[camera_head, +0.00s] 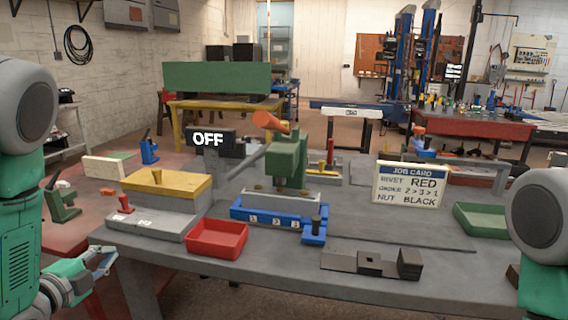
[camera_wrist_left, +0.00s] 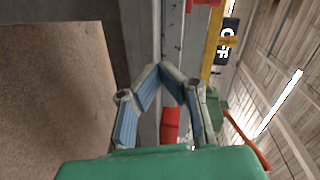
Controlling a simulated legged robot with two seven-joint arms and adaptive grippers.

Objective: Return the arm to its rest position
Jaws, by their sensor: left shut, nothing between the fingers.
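My left gripper (camera_head: 106,262) is at the lower left of the head view, beside the left front corner of the grey bench (camera_head: 440,278). It is empty. In the left wrist view its two blue-grey fingers (camera_wrist_left: 161,70) meet at the tips with nothing between them. The gripper is apart from all objects on the bench. My right arm shows only as a rounded grey and green link at the right edge of the head view, and its gripper is out of view.
A red tray (camera_head: 217,239), grey block with a red knob (camera_head: 150,224), yellow-topped box (camera_head: 167,185), green press (camera_head: 287,163) with an orange handle, job card (camera_head: 409,184) and green tray (camera_head: 482,220) stand on the bench. An OFF sign (camera_head: 208,139) stands behind. Open floor lies before the bench.

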